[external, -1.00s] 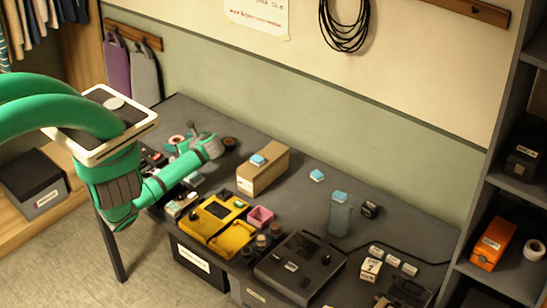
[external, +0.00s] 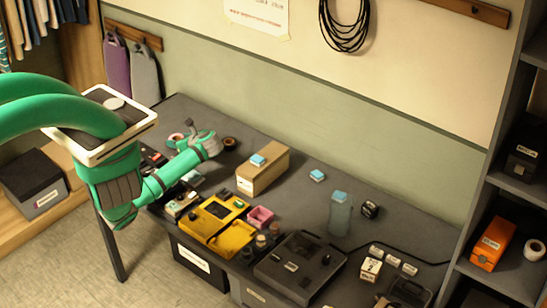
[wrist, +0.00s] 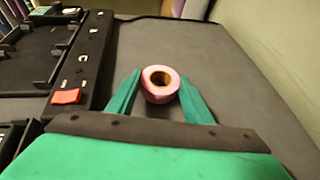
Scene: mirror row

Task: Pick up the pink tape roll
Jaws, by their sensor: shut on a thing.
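The pink tape roll (wrist: 159,96) sits between the two green fingers of my gripper (wrist: 159,92) in the wrist view. Its brown core opening faces up toward the camera. My gripper is shut on the roll, with a finger at each side. In the external view my gripper (external: 186,135) is over the left end of the dark table, and the roll (external: 174,137) shows small at its fingertips. I cannot tell clearly whether the roll is clear of the table top.
A black compartment tray with a red piece (wrist: 66,96) lies left of my gripper. A dark roll (external: 230,143) and a cardboard box (external: 262,174) stand to the right. A yellow case (external: 216,222) is nearer the front. The table beyond the roll is bare, with the wall behind.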

